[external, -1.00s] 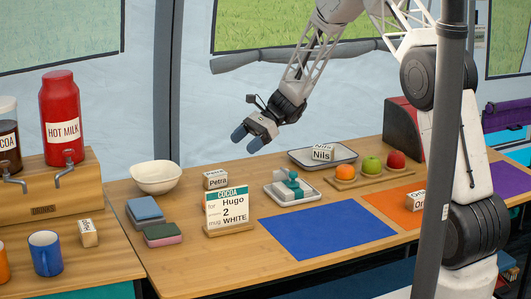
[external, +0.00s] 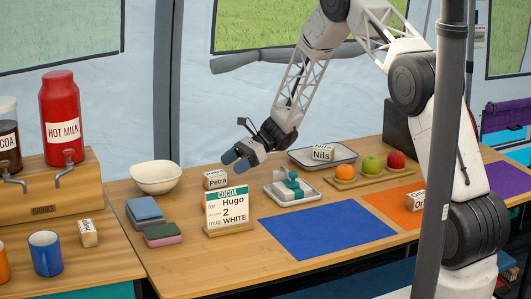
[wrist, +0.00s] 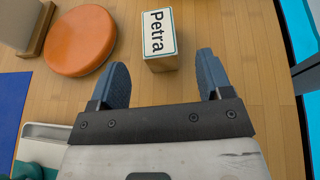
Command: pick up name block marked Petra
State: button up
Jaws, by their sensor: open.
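The name block marked Petra (external: 215,179) stands on the wooden table behind the cocoa order card. In the wrist view the Petra block (wrist: 160,38) lies just beyond my fingertips, roughly in line with the gap between them, its white label with a green edge facing the camera. My gripper (external: 236,161) is open and empty, above and slightly right of the block in the external view. In the wrist view my gripper (wrist: 161,72) shows its two blue-grey fingers spread apart, with the block not between them.
The order card (external: 227,211) stands in front of the block, and a white bowl (external: 155,178) is to its left. A white dish with a teal item (external: 291,190) is to the right. An orange round thing (wrist: 80,41) lies beside the block in the wrist view. The Nils block (external: 322,153) sits on a tray.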

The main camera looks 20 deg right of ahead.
aim_at(220, 171)
jog(key=shift+x, duration=1.1)
jog(key=shift+a, duration=0.1)
jog(key=shift+x, duration=2.55)
jog(key=c, duration=1)
jog(key=shift+r, duration=0.1)
